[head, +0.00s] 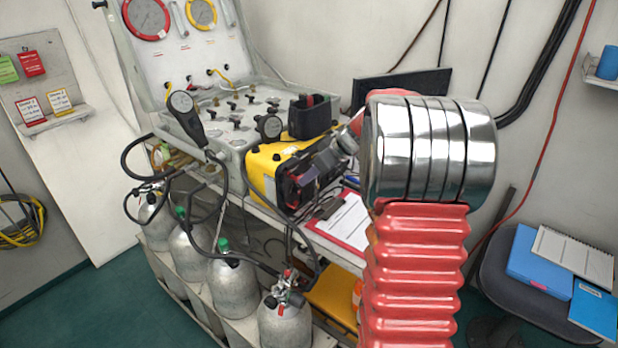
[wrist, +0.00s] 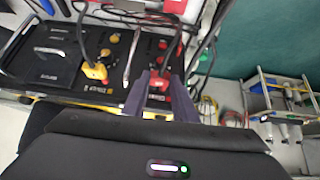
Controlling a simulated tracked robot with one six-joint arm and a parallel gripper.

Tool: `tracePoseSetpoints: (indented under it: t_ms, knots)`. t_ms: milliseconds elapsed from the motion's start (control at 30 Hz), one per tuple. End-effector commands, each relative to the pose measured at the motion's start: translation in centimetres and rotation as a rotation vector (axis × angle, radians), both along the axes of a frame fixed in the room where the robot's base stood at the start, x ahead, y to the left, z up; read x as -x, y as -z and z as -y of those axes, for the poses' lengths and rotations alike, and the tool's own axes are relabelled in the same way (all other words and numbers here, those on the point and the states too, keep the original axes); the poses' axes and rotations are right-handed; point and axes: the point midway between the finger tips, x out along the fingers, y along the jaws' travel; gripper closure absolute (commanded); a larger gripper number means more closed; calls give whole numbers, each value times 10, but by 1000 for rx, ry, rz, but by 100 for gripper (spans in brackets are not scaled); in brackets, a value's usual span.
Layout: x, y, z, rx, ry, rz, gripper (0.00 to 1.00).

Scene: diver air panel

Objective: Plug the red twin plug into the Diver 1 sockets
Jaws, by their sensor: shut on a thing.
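My gripper (wrist: 160,88) is shut on the red twin plug (wrist: 158,82), which sits between its two dark fingers in the wrist view. The plug is close to the black panel face, over the column with red fittings (wrist: 163,45); I cannot tell whether it touches or enters the sockets. In the head view my gripper (head: 304,182) is at the black front of the yellow communications box (head: 265,160), and the plug cannot be made out there. A yellow plug (wrist: 95,70) is at the neighbouring column, near yellow round sockets (wrist: 107,52).
A grey gauge panel (head: 240,115) stands behind the box. Several gas cylinders (head: 230,285) with black hoses stand below left. A clipboard (head: 345,220) lies on the bench right of the box. Metal handles (wrist: 131,60) and cables crowd the panel face.

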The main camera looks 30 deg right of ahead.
Motion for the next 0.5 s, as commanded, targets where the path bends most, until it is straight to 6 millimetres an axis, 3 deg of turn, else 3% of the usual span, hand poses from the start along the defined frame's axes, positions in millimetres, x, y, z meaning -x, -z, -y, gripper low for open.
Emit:
tracePoseSetpoints:
  t_ms: [233,267,500]
  knots:
    - [-3,-1,-1,1,0,2,100]
    - [-3,-1,-1,1,0,2,74]
    - [-2,-1,-1,1,0,1,57]
